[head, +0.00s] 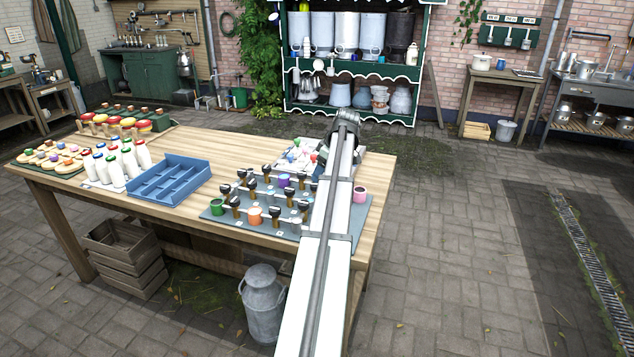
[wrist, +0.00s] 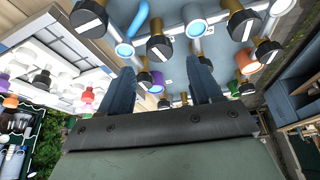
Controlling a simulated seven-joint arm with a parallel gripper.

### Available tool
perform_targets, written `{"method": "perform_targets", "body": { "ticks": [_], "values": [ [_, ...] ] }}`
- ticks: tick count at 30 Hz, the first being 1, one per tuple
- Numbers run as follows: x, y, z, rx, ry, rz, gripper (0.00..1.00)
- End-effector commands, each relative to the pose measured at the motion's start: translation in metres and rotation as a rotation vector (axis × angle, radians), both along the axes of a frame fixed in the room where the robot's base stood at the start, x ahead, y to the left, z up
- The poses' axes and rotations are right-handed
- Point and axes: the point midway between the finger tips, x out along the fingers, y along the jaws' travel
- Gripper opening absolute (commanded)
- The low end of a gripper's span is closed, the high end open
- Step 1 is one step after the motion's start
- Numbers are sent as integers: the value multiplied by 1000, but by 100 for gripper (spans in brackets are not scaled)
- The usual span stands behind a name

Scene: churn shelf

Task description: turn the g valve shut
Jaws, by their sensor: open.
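A grey valve board (head: 217,210) lies on the wooden table's right part. It carries several brass valves with black knobs, such as one valve (head: 253,184), and coloured cups among white pipes. Letter labels are too small to read, so I cannot tell which is the g valve. In the wrist view, black knobs with white bars show, one knob (wrist: 159,46) beyond and between my fingers, another knob (wrist: 243,24) to the right. My gripper (wrist: 163,85) is open, with nothing between its fingers and apart from the knobs. In the head view my arm hides part of the board's right side.
A blue divided tray (head: 168,182) and white bottles with coloured caps (head: 125,160) stand left of the board. A white tray of coloured-knobbed pieces (head: 300,155) lies behind it. A pink cup (head: 360,194) stands right of my arm. A milk churn (head: 262,305) stands below on the floor.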

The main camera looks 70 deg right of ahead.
Motion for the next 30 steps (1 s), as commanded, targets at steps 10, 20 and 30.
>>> {"method": "perform_targets", "body": {
  "ticks": [10,20,30],
  "values": [
    [17,-2,-41,0,0,0,64],
    [20,-3,-49,-2,0,-1,64],
    [20,-3,-48,-1,0,0,44]
  ]
}}
